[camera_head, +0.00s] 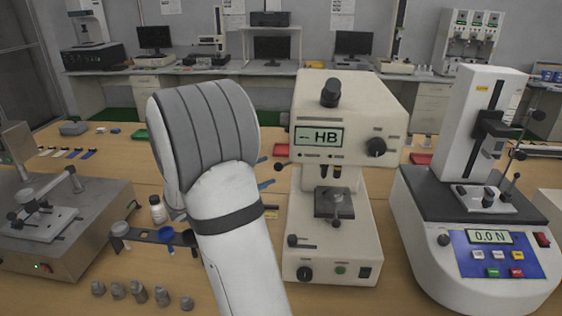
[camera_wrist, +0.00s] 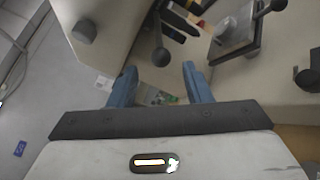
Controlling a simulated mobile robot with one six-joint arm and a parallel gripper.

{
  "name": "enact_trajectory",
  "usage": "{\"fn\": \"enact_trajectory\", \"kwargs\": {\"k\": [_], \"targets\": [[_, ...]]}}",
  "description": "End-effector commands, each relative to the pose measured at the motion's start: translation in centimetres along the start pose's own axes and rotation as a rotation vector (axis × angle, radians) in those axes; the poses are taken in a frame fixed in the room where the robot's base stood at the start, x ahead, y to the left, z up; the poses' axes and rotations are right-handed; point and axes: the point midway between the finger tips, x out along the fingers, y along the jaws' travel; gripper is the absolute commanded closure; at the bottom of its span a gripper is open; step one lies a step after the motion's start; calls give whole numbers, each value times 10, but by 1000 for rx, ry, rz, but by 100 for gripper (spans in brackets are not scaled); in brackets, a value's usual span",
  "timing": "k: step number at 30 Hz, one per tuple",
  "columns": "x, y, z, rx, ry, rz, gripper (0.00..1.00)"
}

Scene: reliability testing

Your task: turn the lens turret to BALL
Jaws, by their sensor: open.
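The cream hardness tester (camera_head: 348,105) stands right of my arm, its display reading "-- HB". Its lens turret (camera_head: 330,172), with dark and yellow lenses, hangs under the head above the stage. A dark ball-ended lever (camera_head: 279,167) sticks out left of the turret; the ball (camera_wrist: 161,57) also shows in the wrist view. I cannot read any turret label. My gripper (camera_head: 265,172) is partly hidden behind my arm, with blue fingertips pointing at the lever. In the wrist view my gripper (camera_wrist: 160,67) is open, the ball appearing between or just beyond the fingertips; contact is unclear.
The tester's dark stage (camera_head: 334,204) sits below the turret. A force tester (camera_head: 470,200) stands right, and a grey machine (camera_head: 60,225) stands left. A bottle (camera_head: 157,208), a dark rack (camera_head: 150,235) and several metal weights (camera_head: 138,291) are near my arm.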

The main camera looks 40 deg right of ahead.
Motion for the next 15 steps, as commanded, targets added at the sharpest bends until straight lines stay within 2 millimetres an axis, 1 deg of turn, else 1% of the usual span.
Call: {"fn": "enact_trajectory", "kwargs": {"k": [1, 3, 9, 12, 15], "targets": [[10, 1, 2, 0, -6, -4, 55], [23, 0, 4, 0, -9, -6, 55], [54, -1, 4, -1, -10, -8, 55], [64, -1, 4, 0, -11, -7, 55], [70, -2, 4, 1, -11, -8, 55]]}}
